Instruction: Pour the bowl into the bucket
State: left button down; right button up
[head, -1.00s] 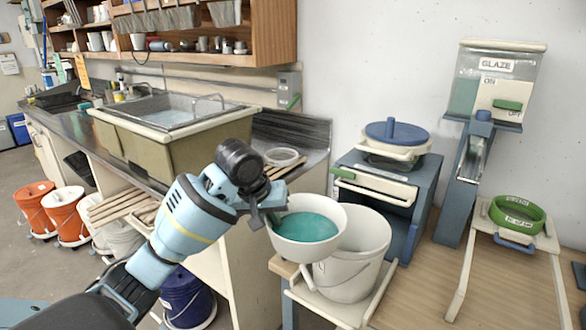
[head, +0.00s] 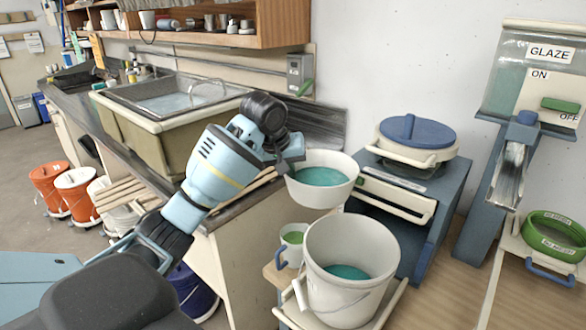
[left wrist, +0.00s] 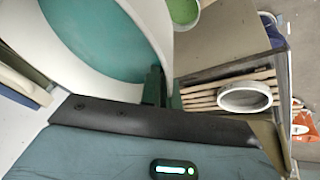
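A white bowl (head: 320,199) with teal glaze in it is held in the air, about level, behind and a little left of the white bucket (head: 350,307) in the head view. The bucket stands upright with its wire handle hanging outside, and some teal glaze shows low inside it. My left gripper (head: 290,160) is shut on the bowl's left rim. In the left wrist view the bowl (left wrist: 158,22) fills the upper left, with dark fingers (left wrist: 157,88) at its edge. My right gripper is out of view.
A small cup with green liquid (head: 293,241) stands left of the bucket. A blue press-like unit with a lidded pot (head: 408,140) stands behind right. A glaze dispenser (head: 535,80) and a green ring (head: 555,236) are further right. A sink (head: 140,122) is left.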

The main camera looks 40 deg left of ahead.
pick_arm(q)
jog(key=shift+s+r, duration=0.1)
jog(key=shift+s, duration=0.15)
jog(key=t+y, duration=0.1)
jog(key=y, duration=0.2)
jog(key=shift+w+m, duration=0.1)
jog(key=shift+m, duration=0.3)
jog(key=shift+t+y, duration=0.4)
jog(key=shift+t, duration=0.1)
dwell(0.5)
